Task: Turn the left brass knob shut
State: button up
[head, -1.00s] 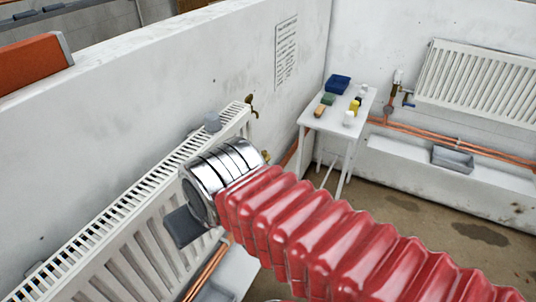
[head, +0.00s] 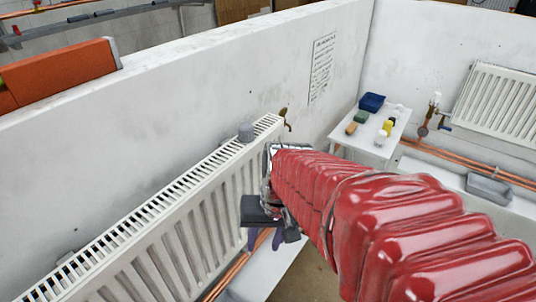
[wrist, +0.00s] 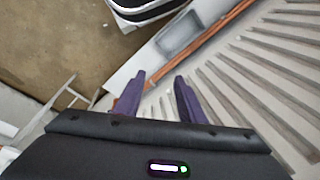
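A small brass knob (head: 286,117) shows in the head view at the far end of the left radiator (head: 170,215), near the wall. The wrist view shows the radiator's ribs (wrist: 265,75) at the right, but I do not see the knob there. My gripper (head: 262,240) hangs in front of the radiator, lower than the knob and apart from it. Its purple fingers, also in the wrist view (wrist: 160,82), are spread with nothing between them. My red-sleeved arm hides part of the radiator's far end.
A white table (head: 365,150) with a blue bin (head: 372,102) and small items stands in the corner. Another radiator (head: 498,105), with a valve (head: 432,108) beside it, hangs on the right wall. A grey cap (head: 245,132) sits on the left radiator. Copper pipes run low along the walls.

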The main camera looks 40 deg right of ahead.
jog(key=w+d+f+m+t+y, duration=0.45)
jog(key=d+f+m+y, duration=0.3)
jog(key=f+m, duration=0.55)
jog(key=w+d+r+m+t+h, duration=0.1)
jog(key=d+m+t+h, duration=0.3)
jog(key=d, duration=0.7)
jog(key=w+d+r+m+t+h, duration=0.1)
jog(key=w+d+m+t+h, duration=0.2)
jog(key=d+m, duration=0.8)
jog(key=m+t+h, duration=0.2)
jog(key=t, duration=0.2)
jog(key=shift+w+r+t, duration=0.3)
jog(key=shift+r+t, duration=0.05)
jog(key=shift+r, duration=0.05)
jog(key=w, duration=1.3)
jog(key=shift+w+d, duration=0.2)
jog(key=shift+w, duration=0.2)
grip_shut()
